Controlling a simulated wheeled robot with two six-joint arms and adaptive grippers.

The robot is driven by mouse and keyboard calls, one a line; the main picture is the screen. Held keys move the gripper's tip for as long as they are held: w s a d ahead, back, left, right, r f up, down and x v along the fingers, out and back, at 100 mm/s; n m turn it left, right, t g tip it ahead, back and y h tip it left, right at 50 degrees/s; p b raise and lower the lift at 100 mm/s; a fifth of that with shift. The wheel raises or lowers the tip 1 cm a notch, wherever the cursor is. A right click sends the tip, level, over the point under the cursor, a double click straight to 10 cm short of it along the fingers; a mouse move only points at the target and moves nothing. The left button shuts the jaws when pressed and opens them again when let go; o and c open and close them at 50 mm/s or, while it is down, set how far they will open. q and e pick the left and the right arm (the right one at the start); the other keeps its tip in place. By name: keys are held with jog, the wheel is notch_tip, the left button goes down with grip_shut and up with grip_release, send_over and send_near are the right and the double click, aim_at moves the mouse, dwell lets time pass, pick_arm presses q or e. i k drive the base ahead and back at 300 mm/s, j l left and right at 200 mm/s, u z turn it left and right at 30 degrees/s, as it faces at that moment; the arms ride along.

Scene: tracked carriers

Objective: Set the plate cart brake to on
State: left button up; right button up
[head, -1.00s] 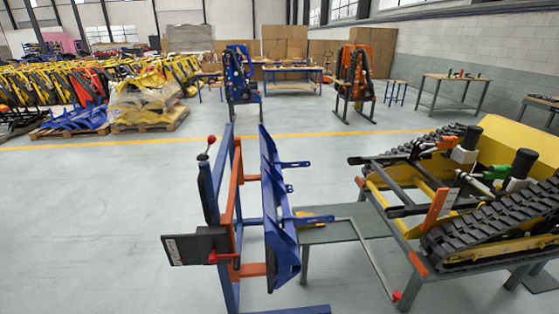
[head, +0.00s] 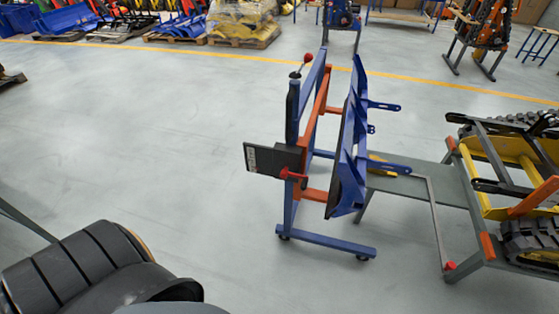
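The plate cart (head: 290,215) is an upright blue and orange frame on small casters, standing on the grey floor right of centre. A blue curved plate (head: 348,165) hangs on its right side. A lever with a red ball knob (head: 307,58) sits at the top of its left post. A red handle (head: 291,174) shows lower down, beside a dark panel (head: 265,159). I cannot tell which of these is the brake, or its setting. Neither of my grippers is in view.
A grey bench (head: 405,186) stands right of the cart with a yellow tracked machine (head: 515,170). A black ribbed rounded thing (head: 75,265) fills the lower left corner; I cannot tell what it is. The floor (head: 160,130) left of the cart is clear.

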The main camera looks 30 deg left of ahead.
aim_at(309, 57)
jog(key=u, duration=1.4)
jog(key=i+j+u, duration=0.2)
jog(key=j, duration=0.25)
jog(key=i, duration=0.1)
